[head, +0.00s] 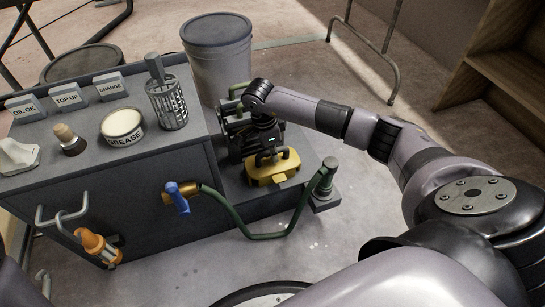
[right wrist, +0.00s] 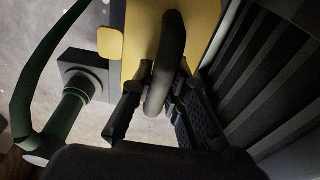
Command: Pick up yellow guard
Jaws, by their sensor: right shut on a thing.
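The yellow guard (head: 272,170) sits at the low dark platform right of the grey cabinet, with a small yellow tab at its front. It also shows in the right wrist view (right wrist: 144,38), with a dark curved handle (right wrist: 172,50) across it. My right gripper (right wrist: 150,105) is shut on that handle, its fingers on either side. In the head view the right gripper (head: 268,145) is directly above and behind the guard and hides part of it. Whether the guard is lifted clear of the platform, I cannot tell. My left gripper is not in view.
A green hose (head: 250,236) with a blue-handled valve (head: 177,198) loops in front to a post (head: 325,180). The cabinet top (head: 75,165) holds a grease tin (head: 122,126), a wire basket (head: 168,104) and labelled blocks. A grey bin (head: 219,58) stands behind. Floor at right is open.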

